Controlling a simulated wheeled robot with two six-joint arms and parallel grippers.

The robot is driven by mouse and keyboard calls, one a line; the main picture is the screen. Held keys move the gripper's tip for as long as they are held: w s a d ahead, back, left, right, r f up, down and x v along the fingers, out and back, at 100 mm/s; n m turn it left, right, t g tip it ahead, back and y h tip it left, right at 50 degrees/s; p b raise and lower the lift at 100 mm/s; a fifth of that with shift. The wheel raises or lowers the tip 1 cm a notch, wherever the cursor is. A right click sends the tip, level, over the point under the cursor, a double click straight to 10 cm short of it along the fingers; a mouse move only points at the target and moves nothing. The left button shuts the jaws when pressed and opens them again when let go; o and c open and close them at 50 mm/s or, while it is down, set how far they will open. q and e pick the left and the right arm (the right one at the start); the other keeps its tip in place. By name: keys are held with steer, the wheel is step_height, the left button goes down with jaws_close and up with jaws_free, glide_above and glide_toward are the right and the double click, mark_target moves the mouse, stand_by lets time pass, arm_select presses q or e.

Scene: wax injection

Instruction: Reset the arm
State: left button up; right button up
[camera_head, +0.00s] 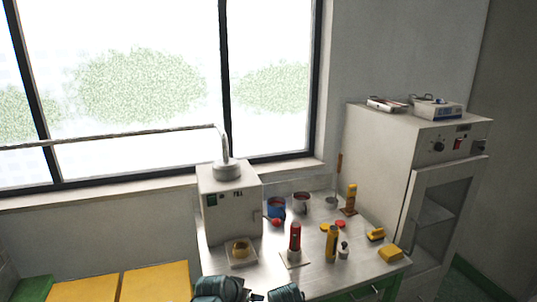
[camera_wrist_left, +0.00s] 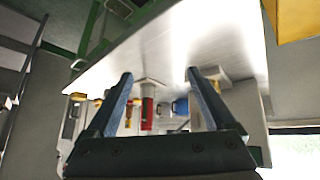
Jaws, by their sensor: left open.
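My left gripper (camera_wrist_left: 159,73) is open in the left wrist view, its two fingers apart with nothing between the tips. That view shows the metal-topped table (camera_wrist_left: 165,45) upside down, with the red-topped cylinder (camera_wrist_left: 147,112) and the blue mug (camera_wrist_left: 180,107) beyond the fingers. In the head view, teal parts of my arms show at the bottom edge, in front of the table (camera_head: 318,260). No fingertips can be made out there. My right gripper is not in view.
The table carries a white machine (camera_head: 230,207) with a pipe, a red-topped cylinder (camera_head: 295,238), a yellow cylinder (camera_head: 332,243), a blue mug (camera_head: 276,207) and a yellow block (camera_head: 390,254). A white cabinet (camera_head: 392,155) stands at right. Yellow panels (camera_head: 155,283) lie at left.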

arm_select(q)
steer(key=s+a+f+n+g+y, duration=0.4)
steer(key=s+a+g, duration=0.3)
steer(key=s+a, duration=0.35)
steer(key=s+d+m, duration=0.4)
steer(key=s+d, duration=0.1)
steer(key=d, duration=0.6)
steer(key=shift+s+f, duration=0.15)
steer(key=shift+f, duration=0.2)
